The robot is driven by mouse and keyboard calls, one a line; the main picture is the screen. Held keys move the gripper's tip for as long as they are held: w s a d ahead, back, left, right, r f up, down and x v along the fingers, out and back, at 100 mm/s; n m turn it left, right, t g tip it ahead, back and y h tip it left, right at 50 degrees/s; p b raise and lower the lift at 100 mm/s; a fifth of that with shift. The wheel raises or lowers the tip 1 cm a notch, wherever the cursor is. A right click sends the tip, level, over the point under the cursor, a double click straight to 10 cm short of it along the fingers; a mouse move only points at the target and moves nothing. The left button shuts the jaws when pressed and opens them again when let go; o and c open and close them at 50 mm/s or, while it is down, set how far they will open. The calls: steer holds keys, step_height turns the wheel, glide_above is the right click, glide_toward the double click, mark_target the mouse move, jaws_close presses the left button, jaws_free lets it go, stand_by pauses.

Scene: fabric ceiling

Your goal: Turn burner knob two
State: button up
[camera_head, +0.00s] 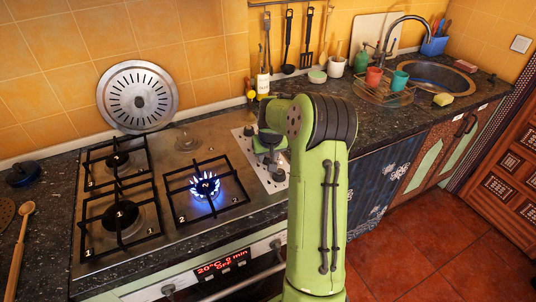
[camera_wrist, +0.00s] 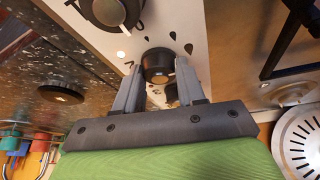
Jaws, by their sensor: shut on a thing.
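The stovetop (camera_head: 160,215) has several burners, and the burner marked 2 (camera_head: 205,186) is lit with a blue flame. The light knob panel (camera_head: 243,140) runs along the stovetop's right side. In the wrist view, my gripper (camera_wrist: 159,76) is shut on a dark round knob (camera_wrist: 158,60), with one finger on each side. A mark beside this knob is only partly readable. Another black knob (camera_wrist: 112,12) with a pale pointer is at the top. In the head view, my gripper (camera_head: 268,165) is over the panel, and my arm and gripper hide part of it.
A bottle (camera_head: 263,84) stands on the counter behind the panel. The sink (camera_head: 437,75), a drying rack (camera_head: 382,92) with cups and a yellow sponge (camera_head: 443,99) are to the right. A round metal disc (camera_head: 137,97) leans on the wall. A wooden spoon (camera_head: 19,245) lies at left.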

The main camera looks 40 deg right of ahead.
steer(key=shift+m, duration=0.3)
steer(key=m+g+h, duration=0.1)
steer(key=m, duration=0.2)
steer(key=shift+w+a+m, duration=0.1)
steer(key=shift+w+m, duration=0.05)
steer(key=shift+m, duration=0.15)
steer(key=m+g, duration=0.1)
steer(key=m, duration=0.3)
steer(key=shift+w+m+g+h, duration=0.1)
steer(key=shift+m+g+h, duration=0.2)
steer(key=shift+g+h, duration=0.1)
steer(key=m+g+p, duration=0.1)
steer(key=m+p, duration=0.1)
steer(key=m, duration=0.2)
steer(key=shift+w+r+g, duration=0.1)
steer(key=shift+g, duration=0.3)
steer(key=shift+w+m+g+p, duration=0.1)
steer(key=shift+m+g+p, duration=0.6)
steer(key=shift+m+p, duration=1.05)
steer(key=shift+m+b, duration=0.3)
steer(key=shift+m, duration=0.25)
steer(key=o, duration=1)
steer(key=shift+o, duration=0.2)
